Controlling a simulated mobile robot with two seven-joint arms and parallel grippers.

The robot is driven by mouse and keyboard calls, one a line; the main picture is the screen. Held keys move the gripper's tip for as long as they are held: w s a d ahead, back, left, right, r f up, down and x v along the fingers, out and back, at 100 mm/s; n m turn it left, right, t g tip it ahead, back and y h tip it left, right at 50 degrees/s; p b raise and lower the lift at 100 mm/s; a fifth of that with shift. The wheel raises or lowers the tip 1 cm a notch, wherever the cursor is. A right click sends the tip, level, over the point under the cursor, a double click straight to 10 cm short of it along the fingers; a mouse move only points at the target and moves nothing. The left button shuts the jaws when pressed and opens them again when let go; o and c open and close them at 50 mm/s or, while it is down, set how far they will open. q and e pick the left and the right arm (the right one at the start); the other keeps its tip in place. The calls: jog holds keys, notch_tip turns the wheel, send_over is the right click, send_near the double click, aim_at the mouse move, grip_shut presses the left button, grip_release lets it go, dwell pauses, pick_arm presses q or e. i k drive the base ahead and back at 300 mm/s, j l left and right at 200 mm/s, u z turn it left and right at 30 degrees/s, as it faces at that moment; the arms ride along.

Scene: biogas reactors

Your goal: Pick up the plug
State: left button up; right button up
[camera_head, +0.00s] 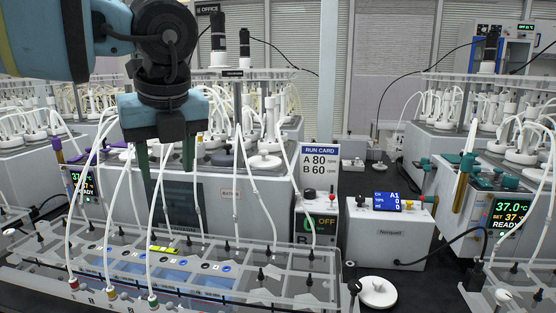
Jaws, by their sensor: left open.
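A white round plug-like piece (377,292) with a small knob on top lies on the dark bench at the lower right of centre. I cannot tell for certain that it is the plug. My left gripper (165,165) hangs at the upper left with its fingers pointing down. It is open, with nothing visible between the fingers. It is in front of the water bath and well to the left of the white piece. My right gripper is not in view.
A clear rack (200,262) with white tubes spans the lower left. A water bath (225,195) with reactors stands behind it. A white box (388,236) with a blue display and a run card (319,168) stand near the middle. Another bath (450,210) stands right. Black cables cross the bench.

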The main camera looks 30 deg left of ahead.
aim_at(265, 162)
jog(key=i, duration=1.1)
